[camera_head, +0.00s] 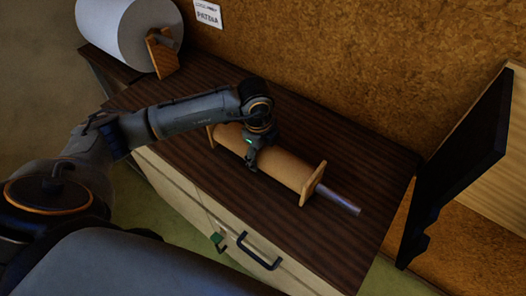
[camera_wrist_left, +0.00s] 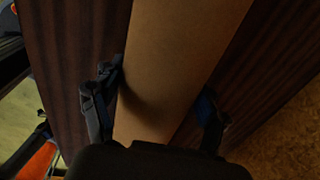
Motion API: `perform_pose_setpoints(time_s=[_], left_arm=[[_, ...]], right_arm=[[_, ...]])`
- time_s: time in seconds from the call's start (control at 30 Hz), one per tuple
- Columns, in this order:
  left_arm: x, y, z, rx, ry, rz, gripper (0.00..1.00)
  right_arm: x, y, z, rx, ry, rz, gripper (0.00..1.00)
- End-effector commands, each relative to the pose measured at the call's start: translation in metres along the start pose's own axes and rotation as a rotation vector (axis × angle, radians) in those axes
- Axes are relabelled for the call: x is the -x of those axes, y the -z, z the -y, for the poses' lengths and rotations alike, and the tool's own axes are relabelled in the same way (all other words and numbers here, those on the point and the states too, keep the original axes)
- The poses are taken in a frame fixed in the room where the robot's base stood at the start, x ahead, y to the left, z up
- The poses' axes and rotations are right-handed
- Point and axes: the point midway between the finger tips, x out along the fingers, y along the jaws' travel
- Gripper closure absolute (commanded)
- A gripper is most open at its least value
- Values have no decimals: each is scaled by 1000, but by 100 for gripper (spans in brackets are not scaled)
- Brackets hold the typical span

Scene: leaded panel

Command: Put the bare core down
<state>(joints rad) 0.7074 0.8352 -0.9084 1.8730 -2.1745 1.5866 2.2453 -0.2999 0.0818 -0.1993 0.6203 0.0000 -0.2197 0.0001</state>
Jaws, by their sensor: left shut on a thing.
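The bare core (camera_head: 288,168) is a plain brown cardboard tube lying lengthwise between two small wooden end pieces (camera_head: 313,185) over the dark cabinet top. A grey metal rod (camera_head: 338,198) sticks out past the right end piece. My left gripper (camera_head: 256,157) reaches down over the core and is shut on it near its middle. In the left wrist view the core (camera_wrist_left: 182,60) runs between the two fingers of my left gripper (camera_wrist_left: 158,98), one on each side. The core's underside is hidden, so I cannot tell whether it is lifted. My right gripper is not in view.
The striped dark cabinet top (camera_head: 345,145) has free room behind and in front of the core. A large white roll (camera_head: 125,30) with a wooden end piece (camera_head: 162,52) stands at the back left. A dark upright panel (camera_head: 465,165) rises at the right. A cork wall (camera_head: 360,60) closes the back.

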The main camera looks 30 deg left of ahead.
Motion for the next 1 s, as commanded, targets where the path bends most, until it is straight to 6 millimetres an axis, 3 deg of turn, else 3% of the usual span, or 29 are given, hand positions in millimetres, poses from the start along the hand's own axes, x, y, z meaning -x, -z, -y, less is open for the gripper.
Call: perform_pose_setpoints(time_s=[0.17, 0.2, 0.3, 0.77, 1.0], left_arm=[[-1, 0, 1, 0, 3, -1, 89], [-3, 0, 0, 0, 0, 0, 24], [-2, 0, 0, 0, 0, 0, 4], [4, 0, 1, -1, 2, 0, 4], [46, 0, 2, -1, 7, 0, 4]], right_arm=[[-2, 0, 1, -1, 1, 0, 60], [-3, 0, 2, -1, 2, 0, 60], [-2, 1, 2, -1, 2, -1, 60], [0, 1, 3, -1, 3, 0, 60], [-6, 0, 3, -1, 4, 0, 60]])
